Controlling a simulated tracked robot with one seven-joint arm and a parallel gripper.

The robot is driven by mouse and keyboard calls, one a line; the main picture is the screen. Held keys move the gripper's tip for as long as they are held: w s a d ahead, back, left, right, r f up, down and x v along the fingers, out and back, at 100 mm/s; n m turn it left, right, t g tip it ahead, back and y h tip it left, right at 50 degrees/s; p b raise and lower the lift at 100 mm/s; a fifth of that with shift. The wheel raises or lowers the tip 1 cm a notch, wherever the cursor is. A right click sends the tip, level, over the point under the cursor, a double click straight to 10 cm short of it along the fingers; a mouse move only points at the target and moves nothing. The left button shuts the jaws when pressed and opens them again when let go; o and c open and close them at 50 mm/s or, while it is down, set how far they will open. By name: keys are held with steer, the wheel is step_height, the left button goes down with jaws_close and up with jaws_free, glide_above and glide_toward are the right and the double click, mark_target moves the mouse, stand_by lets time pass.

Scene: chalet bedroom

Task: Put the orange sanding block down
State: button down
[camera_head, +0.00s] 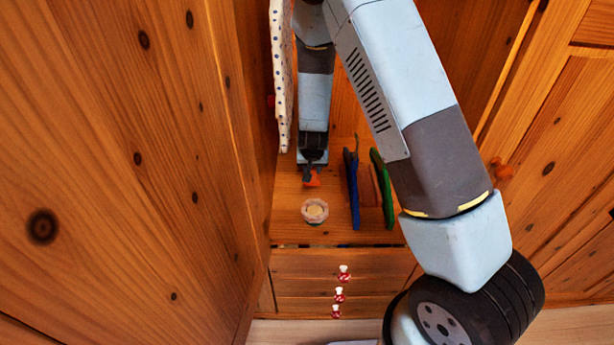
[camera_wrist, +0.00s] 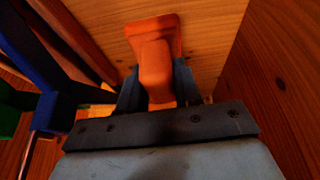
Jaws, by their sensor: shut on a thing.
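The orange sanding block (camera_wrist: 156,62) is between the two fingers of my gripper (camera_wrist: 157,88) in the wrist view. My gripper is shut on it. In the head view, the orange sanding block (camera_head: 312,178) shows just below my gripper (camera_head: 312,164), at the left part of the wooden cabinet shelf (camera_head: 288,215). The block is close to the shelf surface; I cannot tell whether it touches it. Part of the block is hidden by the fingers.
A small round pale object (camera_head: 315,211) lies in front of the block. Upright blue (camera_head: 352,188) and green (camera_head: 383,187) panels stand to the right. A dotted cloth (camera_head: 281,75) hangs at left. Drawers with red-and-white knobs (camera_head: 343,273) are below the shelf.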

steer(key=shift+w+a+f, duration=0.15)
steer(key=shift+w+f, duration=0.4)
steer(key=shift+f, duration=0.15)
steer(key=shift+w+a+f, duration=0.15)
steer(key=shift+w+f, duration=0.35)
steer(key=shift+f, duration=1.65)
steer(key=shift+f, duration=0.1)
steer(key=c, duration=0.8)
jaws_free()
steer(key=v, duration=1.2)
steer(key=shift+r, duration=0.25)
